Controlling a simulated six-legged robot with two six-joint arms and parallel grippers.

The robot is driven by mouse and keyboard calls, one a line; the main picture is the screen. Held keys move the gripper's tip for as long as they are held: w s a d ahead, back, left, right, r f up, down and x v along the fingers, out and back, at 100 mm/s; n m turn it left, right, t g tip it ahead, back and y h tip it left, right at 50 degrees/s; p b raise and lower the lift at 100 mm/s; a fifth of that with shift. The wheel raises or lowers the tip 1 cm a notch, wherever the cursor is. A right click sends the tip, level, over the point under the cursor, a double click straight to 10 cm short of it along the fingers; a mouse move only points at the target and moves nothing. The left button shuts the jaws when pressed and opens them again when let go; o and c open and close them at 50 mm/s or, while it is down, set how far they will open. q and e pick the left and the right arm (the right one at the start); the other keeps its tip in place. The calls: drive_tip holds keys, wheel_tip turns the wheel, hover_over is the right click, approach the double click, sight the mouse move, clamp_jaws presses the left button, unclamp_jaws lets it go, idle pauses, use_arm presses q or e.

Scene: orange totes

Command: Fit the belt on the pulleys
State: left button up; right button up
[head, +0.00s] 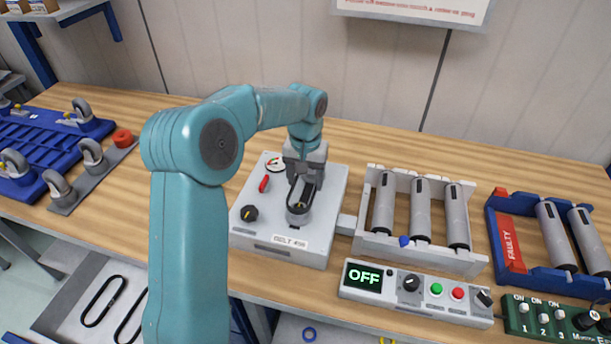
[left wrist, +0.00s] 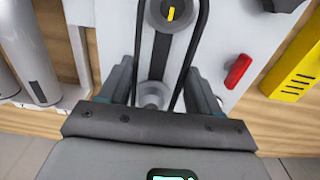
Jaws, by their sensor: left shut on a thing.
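The white belt unit (head: 325,205) with a red lever (head: 264,183) stands mid-table. My left gripper (head: 304,172) is above its back part, shut on the black belt (left wrist: 141,45). In the left wrist view, two belt strands run from between the fingers (left wrist: 152,108) to either side of the front pulley (left wrist: 160,20), which has a yellow mark. This pulley (head: 298,215) also shows in the head view. The back pulley (left wrist: 152,92) lies between the fingers. I cannot tell whether the belt sits in either pulley's groove. My right gripper is not in view.
A roller rack (head: 365,240) stands right of the unit, with an OFF control box (head: 400,299) in front. A blue faulty-roller rack (head: 500,240) is further right. Castors on blue and grey plates are left. Spare belts (head: 100,300) lie lower left. A yellow block (left wrist: 300,65) is near the unit.

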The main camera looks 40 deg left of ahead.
use_arm(q)
drive_tip(key=shift+w+f, duration=0.15)
drive_tip(key=shift+f, duration=0.35)
drive_tip(key=shift+f+b, duration=0.3)
drive_tip(key=shift+b, duration=0.15)
drive_tip(key=shift+f+b, duration=0.4)
drive_tip(key=shift+f, duration=0.2)
drive_tip(key=shift+s, duration=0.25)
drive_tip(key=shift+f, duration=0.2)
drive_tip(key=o, duration=1.1)
drive_tip(key=shift+r, duration=0.1)
